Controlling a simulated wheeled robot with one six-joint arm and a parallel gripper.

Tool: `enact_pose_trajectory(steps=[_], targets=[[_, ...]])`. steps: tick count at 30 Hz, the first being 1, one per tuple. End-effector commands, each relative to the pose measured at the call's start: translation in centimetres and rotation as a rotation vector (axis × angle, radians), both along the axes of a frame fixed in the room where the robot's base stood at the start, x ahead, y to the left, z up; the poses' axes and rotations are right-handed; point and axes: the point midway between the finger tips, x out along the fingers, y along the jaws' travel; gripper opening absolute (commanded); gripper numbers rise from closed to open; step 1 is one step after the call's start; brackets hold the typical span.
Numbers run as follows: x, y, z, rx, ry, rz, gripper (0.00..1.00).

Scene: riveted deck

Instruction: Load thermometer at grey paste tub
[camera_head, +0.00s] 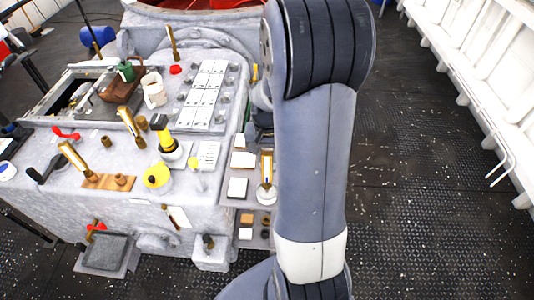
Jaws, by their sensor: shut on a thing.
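A slim brass-framed thermometer (267,166) with a pale face stands upright beside the left edge of my arm. A small round whitish-grey tub (266,195), which looks like the paste tub, is directly below it. I cannot tell whether the two touch. My gripper (264,135) shows only as a dark part at the arm's edge, just above the thermometer, and appears shut on its top. Its fingers are mostly hidden behind my arm.
A grey block (215,205) carries several brass pieces, a yellow-topped lamp (167,142), a yellow disc (157,175), a cream mug (153,90) and a white panel (207,95). White cards lie left of the tub. The riveted deck (430,190) at right is clear up to a white wall.

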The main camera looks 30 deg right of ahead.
Motion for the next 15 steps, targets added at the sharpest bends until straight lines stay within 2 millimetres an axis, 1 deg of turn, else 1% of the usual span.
enact_pose_trajectory(steps=[15], targets=[[0.0, 0.0, 4.2, -0.001, -0.001, 0.0, 0.07]])
